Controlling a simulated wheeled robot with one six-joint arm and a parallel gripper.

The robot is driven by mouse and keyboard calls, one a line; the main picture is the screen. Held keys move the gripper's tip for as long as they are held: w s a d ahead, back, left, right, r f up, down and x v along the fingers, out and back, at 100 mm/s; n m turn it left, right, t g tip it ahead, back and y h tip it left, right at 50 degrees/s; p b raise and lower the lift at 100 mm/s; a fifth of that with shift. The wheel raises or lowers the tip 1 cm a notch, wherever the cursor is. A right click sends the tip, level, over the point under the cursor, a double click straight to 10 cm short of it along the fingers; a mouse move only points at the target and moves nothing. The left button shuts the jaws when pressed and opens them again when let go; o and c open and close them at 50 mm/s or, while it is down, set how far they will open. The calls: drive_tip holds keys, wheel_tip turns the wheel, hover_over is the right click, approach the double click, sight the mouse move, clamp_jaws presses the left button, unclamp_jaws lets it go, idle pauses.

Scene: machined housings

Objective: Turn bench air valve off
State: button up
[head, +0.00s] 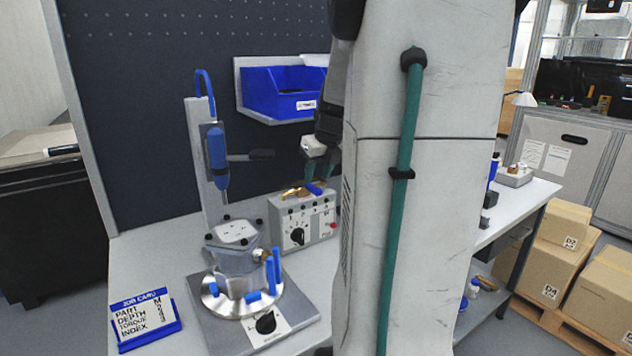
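The bench air valve (297,193) appears to be the brass fitting with a blue lever (315,188) on top of the grey control box (290,228). The lever slants down to the right. My gripper (319,175) points down just above the lever, at the right end of the box top. Its fingertips are small here and partly lost against the dark panel. I cannot tell whether they touch the lever or how far apart they are. My arm hides what lies right of the box.
A round housing (235,262) sits on a fixture plate (215,318) with blue clamps. A blue driver (216,152) hangs on a post behind it. A blue bin (283,92) is mounted above the box. A job card (146,318) stands front left.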

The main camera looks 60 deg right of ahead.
drive_tip(key=v, duration=0.4)
idle(0.6)
